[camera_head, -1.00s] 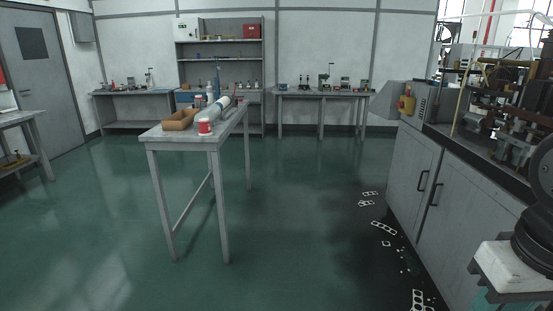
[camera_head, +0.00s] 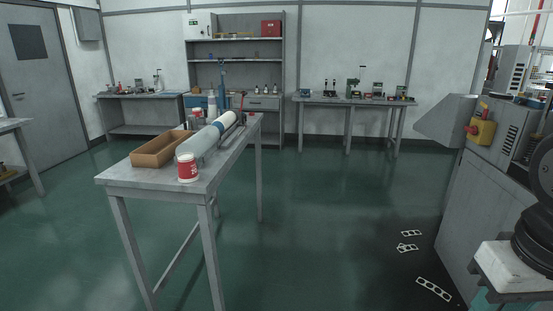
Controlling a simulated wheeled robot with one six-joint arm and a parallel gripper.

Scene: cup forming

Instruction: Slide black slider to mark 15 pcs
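I cannot make out a black slider or a scale with a 15 pcs mark in this view. Much of the machine is cut off by the picture edge and hidden behind my arm. My arm shows as a black joint and white block at the lower right. My gripper is not in view.
A grey table (camera_head: 118,177) stands at left centre, holding a wooden tray (camera_head: 158,152), a red and white can (camera_head: 188,168) and a long pale roll (camera_head: 205,141). Perforated strips (camera_head: 433,289) lie on the floor before the machine. Open green floor (camera_head: 330,215) lies between table and machine.

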